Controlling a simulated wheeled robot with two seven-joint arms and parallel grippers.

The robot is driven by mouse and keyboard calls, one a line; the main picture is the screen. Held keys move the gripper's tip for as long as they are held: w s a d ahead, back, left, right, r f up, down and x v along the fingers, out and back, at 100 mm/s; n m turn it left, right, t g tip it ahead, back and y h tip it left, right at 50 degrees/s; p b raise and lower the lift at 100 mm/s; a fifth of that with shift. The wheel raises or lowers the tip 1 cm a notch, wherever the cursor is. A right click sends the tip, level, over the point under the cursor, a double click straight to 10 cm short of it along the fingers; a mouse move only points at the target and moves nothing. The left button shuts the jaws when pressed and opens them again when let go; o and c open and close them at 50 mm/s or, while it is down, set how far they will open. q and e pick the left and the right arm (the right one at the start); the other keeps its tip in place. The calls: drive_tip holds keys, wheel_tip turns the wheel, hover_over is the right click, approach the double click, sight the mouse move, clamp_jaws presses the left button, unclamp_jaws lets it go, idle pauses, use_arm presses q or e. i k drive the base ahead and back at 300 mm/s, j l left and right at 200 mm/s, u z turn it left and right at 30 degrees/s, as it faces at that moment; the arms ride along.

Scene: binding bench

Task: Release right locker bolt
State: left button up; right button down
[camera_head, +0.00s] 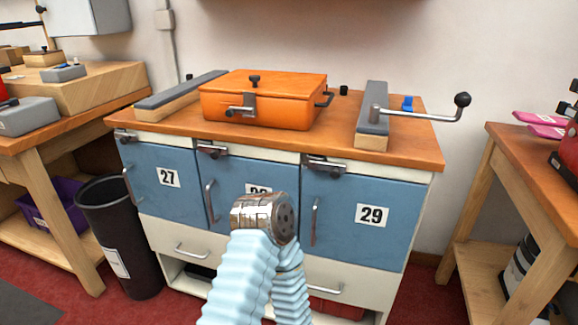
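The right locker door, marked 29 (365,215), is blue and looks closed, with an upright bar handle (314,222) near its left side. Its bolt (325,165) is a metal piece with a dark knob at the top left of the door, against the white rail; I cannot tell how far it is thrown. One of my arms, in pale blue sleeves with a metal joint, rises from the bottom in front of the middle locker (238,180) and partly covers its number. I see no gripper fingers, and nothing touches the bolt.
Locker 27 (168,178) has a similar bolt. An orange case (262,108) sits on the wooden top, with a crank (440,112) at the right. A black bin (120,235) stands left; another bench (535,175) stands right. Red floor shows between.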

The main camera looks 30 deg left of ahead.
sight(326, 169)
drive_tip(key=u, duration=0.85)
drive_tip(key=j, duration=0.4)
